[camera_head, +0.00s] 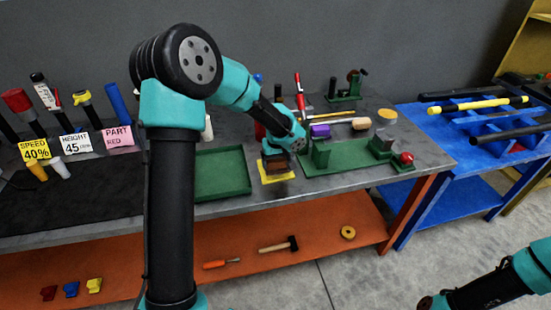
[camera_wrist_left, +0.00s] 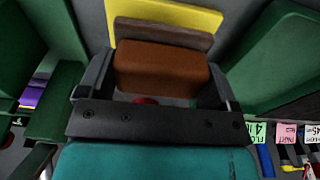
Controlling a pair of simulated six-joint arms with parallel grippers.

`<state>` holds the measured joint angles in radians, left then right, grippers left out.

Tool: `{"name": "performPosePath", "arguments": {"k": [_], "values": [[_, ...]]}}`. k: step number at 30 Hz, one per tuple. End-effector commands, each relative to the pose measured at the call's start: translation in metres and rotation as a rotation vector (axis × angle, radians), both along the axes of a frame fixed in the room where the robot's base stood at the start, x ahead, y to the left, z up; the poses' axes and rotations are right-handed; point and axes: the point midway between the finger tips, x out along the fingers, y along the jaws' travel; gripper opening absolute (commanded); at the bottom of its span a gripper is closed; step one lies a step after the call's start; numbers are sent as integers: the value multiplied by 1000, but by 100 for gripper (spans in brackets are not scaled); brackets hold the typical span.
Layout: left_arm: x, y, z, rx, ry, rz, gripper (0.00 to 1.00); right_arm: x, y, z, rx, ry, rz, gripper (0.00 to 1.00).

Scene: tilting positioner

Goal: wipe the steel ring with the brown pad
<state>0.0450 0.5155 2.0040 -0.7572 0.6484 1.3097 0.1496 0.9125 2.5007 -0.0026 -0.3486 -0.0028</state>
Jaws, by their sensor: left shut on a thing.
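My left gripper (camera_head: 275,151) is shut on the brown pad (camera_head: 277,166), over the yellow mat (camera_head: 290,177). In the left wrist view the pad (camera_wrist_left: 160,70) is a brown block with a greyer layer at its far side, between the two fingers. I cannot tell whether it touches the mat. No steel ring shows clearly; a grey round part (camera_head: 381,146) stands on the green fixture (camera_head: 345,157) to the right, and I cannot tell whether it is the ring. My right gripper (camera_head: 431,302) is partly cut off at the bottom edge, away from the table.
An empty green tray (camera_head: 222,188) lies left of the yellow mat. A purple block (camera_head: 320,131), a tan piece (camera_head: 361,124) and a red ball (camera_head: 406,158) are around the fixture. Upright tools and label cards (camera_head: 75,143) stand at the left. A blue table (camera_head: 470,130) adjoins on the right.

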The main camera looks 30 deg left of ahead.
Motion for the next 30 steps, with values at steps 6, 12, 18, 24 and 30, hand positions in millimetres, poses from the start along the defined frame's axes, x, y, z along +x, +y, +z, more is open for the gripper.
{"name": "performPosePath", "arguments": {"k": [6,12,18,24,30], "values": [[-10,-24,0,0,2,-19,63,0,0,0,0,0,0,43],[-11,-22,26,-2,-2,-14,63,0,0,0,0,0,-1,43],[-11,-21,44,-2,-2,-12,63,0,0,0,0,0,-1,43],[-12,-19,63,-1,-3,-10,63,0,0,0,0,0,-1,43],[-13,-18,78,-2,-1,-7,63,0,0,0,0,0,-1,43]]}}
